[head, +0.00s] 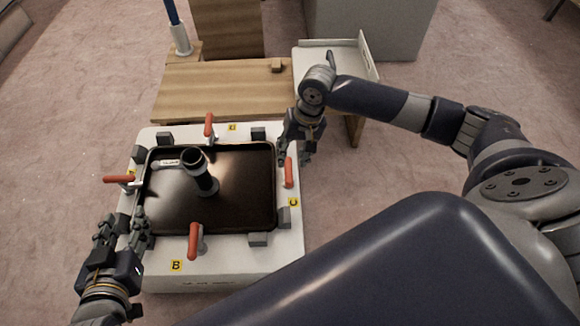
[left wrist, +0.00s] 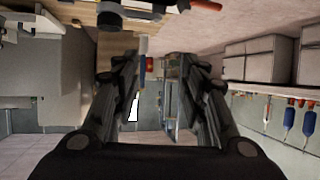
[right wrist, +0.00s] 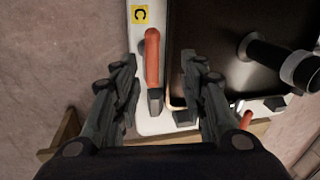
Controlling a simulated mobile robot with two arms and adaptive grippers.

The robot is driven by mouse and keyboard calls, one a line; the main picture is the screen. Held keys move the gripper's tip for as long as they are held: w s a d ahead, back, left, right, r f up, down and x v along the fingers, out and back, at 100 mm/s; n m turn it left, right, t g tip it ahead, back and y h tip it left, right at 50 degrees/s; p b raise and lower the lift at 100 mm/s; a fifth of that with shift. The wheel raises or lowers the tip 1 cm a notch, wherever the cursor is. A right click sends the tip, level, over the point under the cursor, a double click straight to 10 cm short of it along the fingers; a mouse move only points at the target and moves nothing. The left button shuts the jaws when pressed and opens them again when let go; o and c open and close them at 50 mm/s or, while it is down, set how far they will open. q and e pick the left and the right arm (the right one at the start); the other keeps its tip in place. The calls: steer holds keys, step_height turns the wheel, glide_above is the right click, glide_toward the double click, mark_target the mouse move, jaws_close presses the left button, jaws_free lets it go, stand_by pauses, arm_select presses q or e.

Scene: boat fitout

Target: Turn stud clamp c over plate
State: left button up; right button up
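The dark plate (head: 240,200) lies in a white fixture (head: 285,255). Stud clamp c has a red-orange handle (head: 288,172) on the right rim, beside the yellow C label (head: 294,202). My left gripper (head: 124,230) is open and empty near the left rim.
Other red-handled clamps sit at the back (head: 209,125), left (head: 119,179) and front (head: 194,240) of the fixture. A black tube (head: 203,175) stands up from the plate. Grey blocks line the rim. A wooden table (head: 220,95) and white tray (head: 330,65) lie behind.

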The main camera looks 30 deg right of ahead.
steer(key=w+d+m, duration=0.1)
steer(key=d, duration=0.1)
steer(key=b, duration=0.3)
glide_above(289, 170)
steer(key=d, duration=0.1)
steer(key=d+x, duration=0.1)
steer(key=x, duration=0.4)
steer(key=b+x, duration=0.1)
steer(key=x, duration=0.1)
steer(key=s+x, duration=0.1)
steer(key=x, duration=0.1)
steer(key=shift+f+b, duration=0.3)
steer(key=shift+f, duration=0.1)
arm_select(q)
step_height(289, 170, up, 21)
steer(key=s+d+t+h, duration=0.1)
steer(key=t+h, duration=0.3)
steer(key=t, duration=0.8)
steer(key=shift+d+m+t, duration=0.3)
steer(key=shift+d, duration=0.45)
steer(key=shift+s, duration=0.1)
arm_select(e)
jaws_close()
